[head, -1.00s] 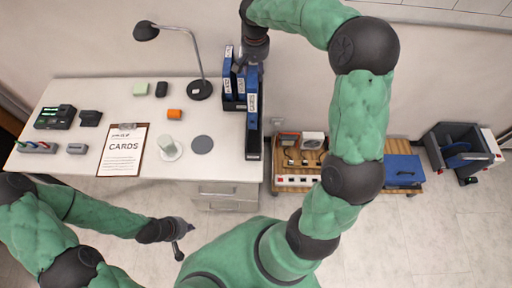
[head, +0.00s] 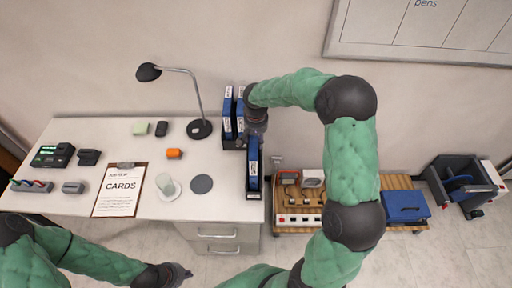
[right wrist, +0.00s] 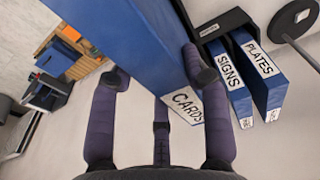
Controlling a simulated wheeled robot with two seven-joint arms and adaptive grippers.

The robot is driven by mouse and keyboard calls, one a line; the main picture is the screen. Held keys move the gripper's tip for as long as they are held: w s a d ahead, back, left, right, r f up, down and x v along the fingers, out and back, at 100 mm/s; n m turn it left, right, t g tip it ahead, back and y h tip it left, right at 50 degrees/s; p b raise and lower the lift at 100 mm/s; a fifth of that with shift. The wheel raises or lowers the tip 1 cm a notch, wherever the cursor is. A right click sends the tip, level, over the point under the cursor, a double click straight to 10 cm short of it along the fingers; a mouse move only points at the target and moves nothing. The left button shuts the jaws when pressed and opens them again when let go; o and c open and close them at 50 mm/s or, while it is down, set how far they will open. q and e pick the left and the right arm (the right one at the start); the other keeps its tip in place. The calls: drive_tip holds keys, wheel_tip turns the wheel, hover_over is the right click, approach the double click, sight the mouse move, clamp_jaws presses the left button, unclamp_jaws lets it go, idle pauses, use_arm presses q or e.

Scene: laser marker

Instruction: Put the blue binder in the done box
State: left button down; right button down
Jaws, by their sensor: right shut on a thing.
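A blue binder (head: 253,168) labelled CARDS stands at the right edge of the desk, in front of the binder rack. My right gripper (head: 257,125) is shut on its upper part. In the right wrist view the binder (right wrist: 125,40) lies between the two fingers (right wrist: 160,78), its label facing the camera. My left gripper (head: 183,273) is empty, low in front of the desk; its finger gap is too small to judge. A dark open box (head: 440,190) stands on the floor at the far right with something blue inside; I see no readable "done" mark on it.
Two more blue binders (head: 233,108), labelled SIGNS and PLATES in the wrist view, stand in a dark rack (right wrist: 212,27). A lamp (head: 200,129) is left of them.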

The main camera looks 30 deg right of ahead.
wheel_tip(320, 180, down, 5)
drive_tip(key=shift+b, duration=0.3)
drive_tip(key=shift+f, duration=0.2)
drive_tip(key=c, duration=0.6)
unclamp_jaws()
drive_tip(key=shift+r, duration=0.15)
